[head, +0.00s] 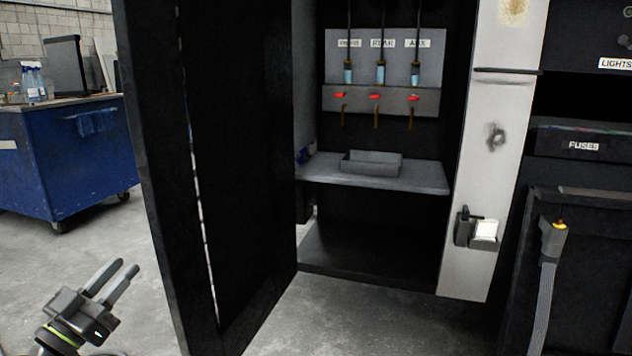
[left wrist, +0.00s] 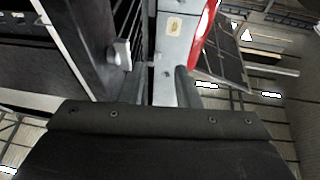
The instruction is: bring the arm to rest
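My left gripper (head: 126,266) is at the lower left of the head view, in front of and to the left of the black cabinet door (head: 225,150). Its two grey fingers stand apart with a narrow gap, and nothing shows between them. The fingers point up and to the right, over the concrete floor. In the left wrist view a dark plate with screws fills the bottom. My right gripper is not in view.
The door stands open beside a compartment with a shelf (head: 420,177), a grey tray (head: 372,168) and a panel (head: 429,70) of labelled hanging lines. A blue wheeled workbench (head: 60,165) stands at the left. Bare floor (head: 125,235) lies between bench and door.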

